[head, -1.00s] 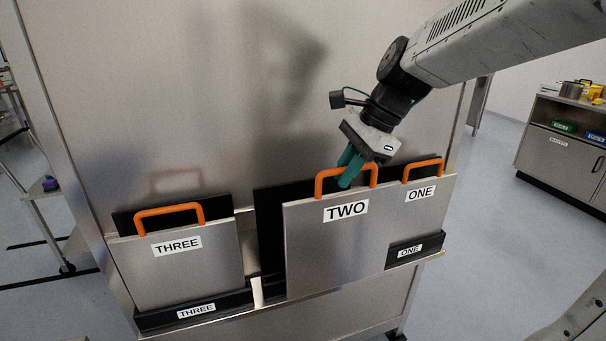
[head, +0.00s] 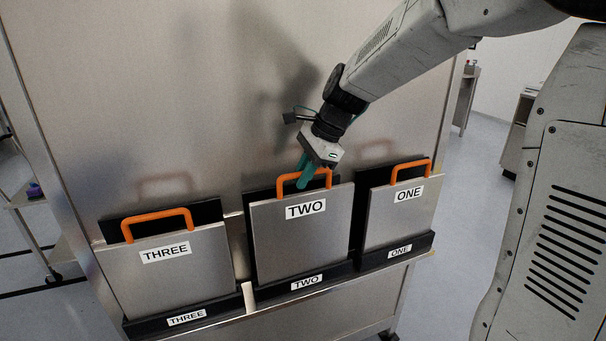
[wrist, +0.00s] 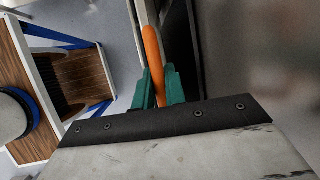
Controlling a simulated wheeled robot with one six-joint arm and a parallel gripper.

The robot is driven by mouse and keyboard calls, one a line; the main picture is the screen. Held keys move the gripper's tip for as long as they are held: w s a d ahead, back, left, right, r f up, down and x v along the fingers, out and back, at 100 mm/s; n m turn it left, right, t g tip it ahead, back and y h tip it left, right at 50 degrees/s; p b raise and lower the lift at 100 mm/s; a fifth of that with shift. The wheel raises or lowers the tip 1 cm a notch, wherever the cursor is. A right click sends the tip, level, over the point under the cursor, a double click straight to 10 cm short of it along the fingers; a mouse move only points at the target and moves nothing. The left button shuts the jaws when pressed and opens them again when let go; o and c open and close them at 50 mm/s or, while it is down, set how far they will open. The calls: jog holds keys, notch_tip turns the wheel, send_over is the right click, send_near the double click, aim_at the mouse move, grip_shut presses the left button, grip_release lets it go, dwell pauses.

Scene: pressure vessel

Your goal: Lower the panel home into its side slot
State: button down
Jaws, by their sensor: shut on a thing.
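Panel TWO (head: 300,237) is a grey metal plate with an orange handle (head: 284,184) on its top edge. It stands upright in front of its black backing, with its lower edge at the black slot labelled TWO (head: 322,283). Whether it is fully seated I cannot tell. My gripper (head: 304,184), with teal fingers, is shut on the orange handle. In the wrist view the fingers (wrist: 160,88) sit on both sides of the handle (wrist: 153,55).
Panel THREE (head: 170,270) stands in its slot (head: 150,327) at left, and panel ONE (head: 400,215) in its slot (head: 372,261) at right. The large metal vessel wall (head: 200,90) is close behind. A wooden table (wrist: 75,80) shows in the wrist view.

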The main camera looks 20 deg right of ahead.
jog(key=c, duration=1.5)
grip_release()
jog(key=shift+o, duration=0.2)
jog(key=v, duration=1.2)
jog(key=s+f+n+h, duration=0.2)
jog(key=s+f+n, duration=0.3)
jog(key=s, duration=0.9)
jog(key=s+a+f+n+h, duration=0.1)
jog(key=s+f+n, duration=0.4)
jog(key=s+n, duration=0.7)
jog(key=shift+s+a+n+g+h, duration=0.2)
jog(key=shift+s+n+g+h, duration=0.15)
jog(key=shift+s+h, duration=0.55)
